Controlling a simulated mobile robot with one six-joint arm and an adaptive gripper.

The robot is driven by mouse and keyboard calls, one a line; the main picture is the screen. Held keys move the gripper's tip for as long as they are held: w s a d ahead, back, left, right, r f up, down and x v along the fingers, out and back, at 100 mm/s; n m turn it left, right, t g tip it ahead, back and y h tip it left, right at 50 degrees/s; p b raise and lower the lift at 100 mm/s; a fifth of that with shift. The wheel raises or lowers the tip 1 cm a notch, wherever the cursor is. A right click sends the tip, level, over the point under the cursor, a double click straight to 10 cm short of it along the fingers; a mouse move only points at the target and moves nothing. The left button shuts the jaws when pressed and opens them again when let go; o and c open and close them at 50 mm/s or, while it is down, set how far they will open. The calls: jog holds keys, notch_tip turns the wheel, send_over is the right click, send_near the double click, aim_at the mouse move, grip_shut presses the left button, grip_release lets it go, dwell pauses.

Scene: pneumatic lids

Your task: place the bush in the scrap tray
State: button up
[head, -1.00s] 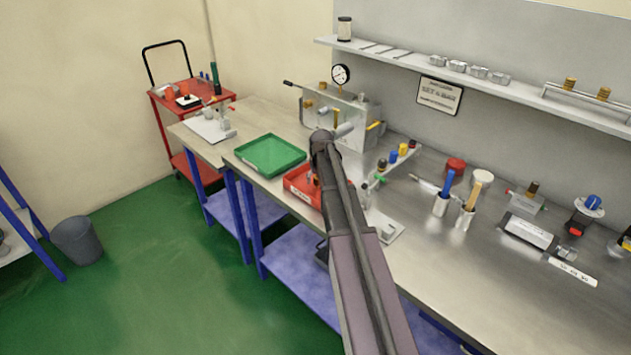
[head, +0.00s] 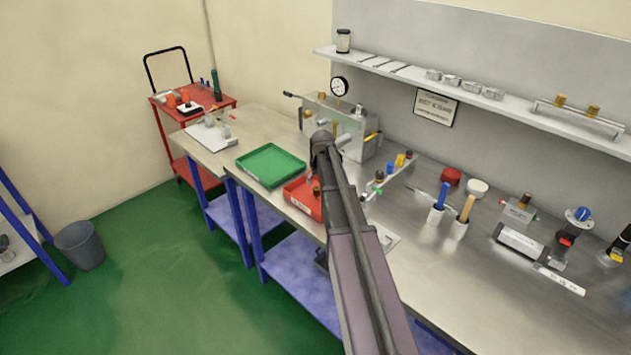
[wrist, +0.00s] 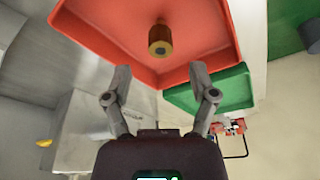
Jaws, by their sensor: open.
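The bush (wrist: 160,40), a small brass-coloured cylinder with a dark hole in its end, is in the red tray (wrist: 110,52). It stands clear of the tray walls in the wrist view. In the head view my arm hides the tray's right part, and the fingers are hard to make out there.
A green tray (head: 270,165) lies left of the red one. A grey fixture with a gauge (head: 339,87) stands behind. A row of coloured fittings (head: 390,168) and two cups with handled tools (head: 437,213) are to the right.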

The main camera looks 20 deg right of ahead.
jog(key=p+v, duration=0.5)
jog(key=v, duration=0.1)
jog(key=shift+r, duration=0.2)
jog(key=shift+s+a, duration=0.1)
jog(key=shift+a, duration=0.05)
dwell(0.6)
jog(key=s+a+n+g, duration=0.2)
jog(key=s+a, duration=2)
jog(key=shift+s+a+f+g+y, duration=0.25)
jog(key=shift+a+f+g+y, duration=0.05)
jog(key=shift+a+g, duration=0.1)
notch_tip(320, 180, down, 3)
jog(key=b, duration=0.2)
jog(key=shift+f+b, duration=0.15)
jog(key=shift+b, duration=0.2)
